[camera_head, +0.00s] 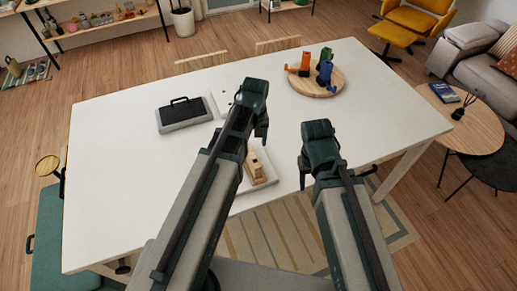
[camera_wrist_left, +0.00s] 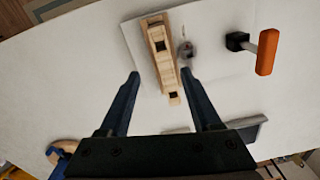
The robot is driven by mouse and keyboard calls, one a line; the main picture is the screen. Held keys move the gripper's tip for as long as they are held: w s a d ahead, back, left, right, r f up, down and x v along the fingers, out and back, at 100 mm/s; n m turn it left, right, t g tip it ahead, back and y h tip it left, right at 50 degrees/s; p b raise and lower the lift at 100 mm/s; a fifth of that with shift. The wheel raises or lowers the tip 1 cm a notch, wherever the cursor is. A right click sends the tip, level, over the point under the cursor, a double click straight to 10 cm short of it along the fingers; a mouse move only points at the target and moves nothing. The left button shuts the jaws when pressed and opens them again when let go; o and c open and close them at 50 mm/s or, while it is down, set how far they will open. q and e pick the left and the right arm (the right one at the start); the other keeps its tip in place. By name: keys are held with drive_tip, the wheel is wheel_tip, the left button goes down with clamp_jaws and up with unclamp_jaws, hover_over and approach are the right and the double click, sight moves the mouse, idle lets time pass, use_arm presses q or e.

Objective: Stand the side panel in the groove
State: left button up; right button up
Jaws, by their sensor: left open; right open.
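A pale wooden piece (camera_head: 254,167) with square openings sits on a thin white board (camera_head: 268,180) near the front of the table. In the left wrist view the wooden piece (camera_wrist_left: 160,48) lies on the white board (camera_wrist_left: 213,45), partly between my left fingertips in the picture; contact cannot be told. My left gripper (camera_head: 258,128) is open above the table, also seen in its wrist view (camera_wrist_left: 161,80). My right gripper (camera_head: 320,177) is open and empty, to the right of the board. I cannot clearly tell the side panel or its groove; my left arm hides part of the board.
A grey case (camera_head: 186,115) with a dark handle stands left on the white table (camera_head: 120,190). A round wooden board (camera_head: 318,88) at the back right holds orange, blue and green tools. The table's right side is clear.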

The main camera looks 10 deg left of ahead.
use_arm(q)
drive_tip(key=s+d+m+y, duration=0.1)
drive_tip(key=s+d+m, duration=0.7)
drive_tip(key=s, duration=0.4)
drive_tip(key=shift+s+m, duration=0.15)
drive_tip(key=shift+m, duration=0.15)
wheel_tip(320, 180, down, 12)
drive_tip(key=b, duration=1.2)
drive_tip(key=shift+r, duration=0.1)
